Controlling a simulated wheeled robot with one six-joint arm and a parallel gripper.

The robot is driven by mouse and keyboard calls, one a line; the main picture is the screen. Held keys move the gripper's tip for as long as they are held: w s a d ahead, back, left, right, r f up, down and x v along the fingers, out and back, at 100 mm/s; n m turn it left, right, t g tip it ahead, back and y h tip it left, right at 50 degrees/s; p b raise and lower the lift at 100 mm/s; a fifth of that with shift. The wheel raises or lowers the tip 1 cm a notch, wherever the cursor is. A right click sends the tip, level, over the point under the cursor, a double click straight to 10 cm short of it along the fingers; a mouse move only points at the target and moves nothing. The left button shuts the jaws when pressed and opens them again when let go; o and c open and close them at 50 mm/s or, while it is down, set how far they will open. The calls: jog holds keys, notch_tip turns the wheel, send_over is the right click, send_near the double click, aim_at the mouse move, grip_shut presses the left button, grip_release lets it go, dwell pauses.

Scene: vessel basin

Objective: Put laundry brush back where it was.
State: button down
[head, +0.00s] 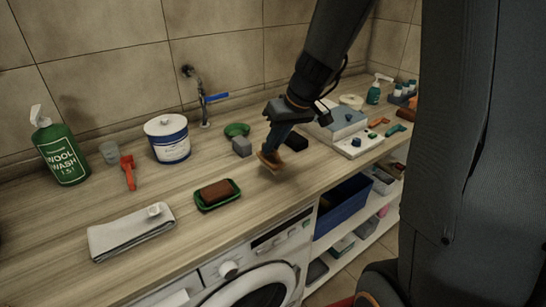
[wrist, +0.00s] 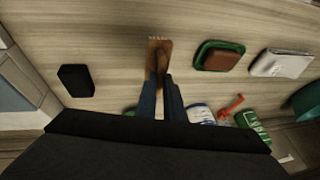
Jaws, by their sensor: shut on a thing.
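The laundry brush appears to be the small brown wooden piece (head: 270,160) at the tip of my gripper (head: 276,148). My gripper is shut on it and points down over the middle of the wooden counter. In the wrist view the brown brush (wrist: 159,45) shows between and beyond the blue fingertips (wrist: 160,80). The fingers hide part of it. It is at or just above the counter; I cannot tell whether it touches.
A green dish (head: 234,196) with a brown block lies front left of my gripper. A white tub (head: 167,140), wool wash bottle (head: 62,150), red brush-like tool (head: 128,172) and folded cloth (head: 130,235) stand left.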

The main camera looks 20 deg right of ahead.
aim_at(273, 158)
jog(key=shift+f, duration=2.15)
jog(key=shift+f, duration=0.15)
jog(key=c, duration=1.9)
grip_release()
jog(key=shift+o, duration=0.2)
jog(key=shift+d+r, duration=0.1)
jog(key=shift+r, duration=0.3)
jog(key=b+v, duration=0.2)
jog(key=v, duration=0.9)
jog(key=s+a+f+m+g+h, duration=0.2)
jog(key=s+a+f+m+h, duration=0.1)
jog(key=s+f, duration=0.9)
jog(key=shift+s+a, duration=0.45)
jog(key=shift+s, duration=0.35)
